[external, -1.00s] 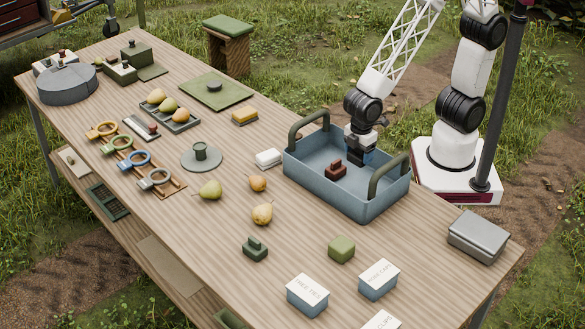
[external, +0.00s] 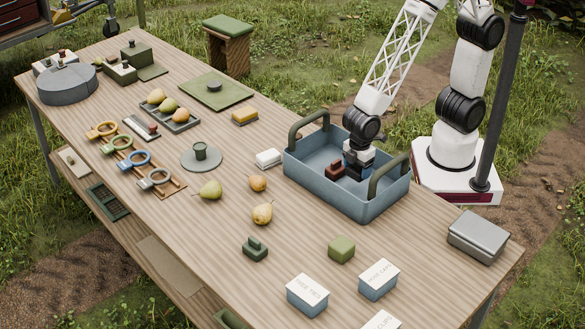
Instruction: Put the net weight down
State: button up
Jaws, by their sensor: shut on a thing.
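My gripper (external: 355,173) points down inside the blue-grey crate (external: 315,188), right of its middle and low, near the crate floor. It is shut on the net weight, which is mostly hidden by the fingers; its shape and whether it touches the floor cannot be told. A red-brown stepped block (external: 335,169) lies on the crate floor just left of the fingers. The gap between it and the gripper is too small to judge.
Crate handles rise at the left (external: 310,127) and right (external: 389,176), the right one close to my gripper. A dark green block (external: 255,249) and labelled boxes (external: 307,296) stand nearer the front.

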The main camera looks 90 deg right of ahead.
aim_at(356, 178)
jog(key=shift+f, duration=0.4)
jog(key=shift+f, duration=1.85)
jog(key=shift+f, duration=0.15)
jog(key=o, duration=1.1)
notch_tip(356, 178, up, 12)
jog(key=shift+r, duration=0.15)
